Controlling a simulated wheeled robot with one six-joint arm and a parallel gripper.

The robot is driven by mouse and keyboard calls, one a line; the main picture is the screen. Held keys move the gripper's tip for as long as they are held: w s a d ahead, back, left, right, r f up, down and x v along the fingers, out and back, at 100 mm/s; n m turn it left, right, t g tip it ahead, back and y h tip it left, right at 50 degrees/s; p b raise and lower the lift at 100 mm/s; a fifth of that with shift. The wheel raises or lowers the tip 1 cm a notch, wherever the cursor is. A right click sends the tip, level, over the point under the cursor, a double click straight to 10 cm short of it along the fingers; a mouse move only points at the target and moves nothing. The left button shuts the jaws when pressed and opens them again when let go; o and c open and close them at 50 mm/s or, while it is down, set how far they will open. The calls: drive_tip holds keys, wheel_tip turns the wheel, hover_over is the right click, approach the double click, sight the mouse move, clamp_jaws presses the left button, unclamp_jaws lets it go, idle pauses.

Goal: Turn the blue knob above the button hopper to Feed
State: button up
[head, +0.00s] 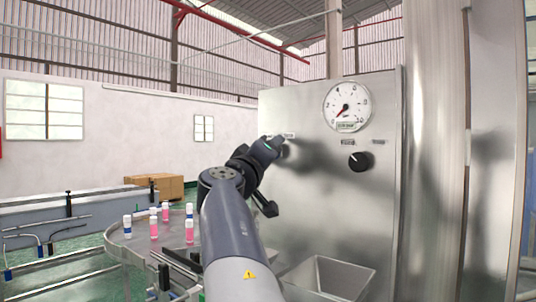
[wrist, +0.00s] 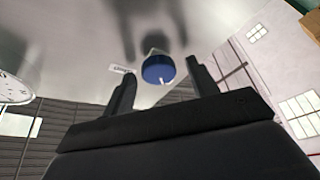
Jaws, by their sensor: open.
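The blue knob (wrist: 157,69) sits on the steel panel in the wrist view, with a pale pointer mark on its lower right edge. A small label plate (wrist: 122,69) is beside it, too small to read. My gripper (wrist: 160,66) is open, and its two dark fingers stand on either side of the knob with gaps showing. I cannot tell how far the fingertips are from the panel. In the head view my wrist hides the knob. The button hopper (head: 337,277) is an open steel bin at the panel's foot.
A black knob (head: 359,161) and a round dial gauge (head: 347,106) are on the panel to the right. A cardboard box (head: 160,186) is behind.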

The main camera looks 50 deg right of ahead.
drive_tip(key=b+v, duration=0.4)
drive_tip(key=v, duration=0.6)
drive_tip(key=shift+s+a, duration=0.2)
drive_tip(key=shift+a, duration=0.15)
drive_tip(key=shift+f, duration=0.15)
drive_tip(key=p+x, duration=0.3)
drive_tip(key=x, duration=0.7)
drive_tip(key=shift+w+d+p, duration=0.2)
drive_tip(key=shift+d+p, duration=0.1)
drive_tip(key=shift+p, duration=0.1)
drive_tip(key=shift+r, duration=0.2)
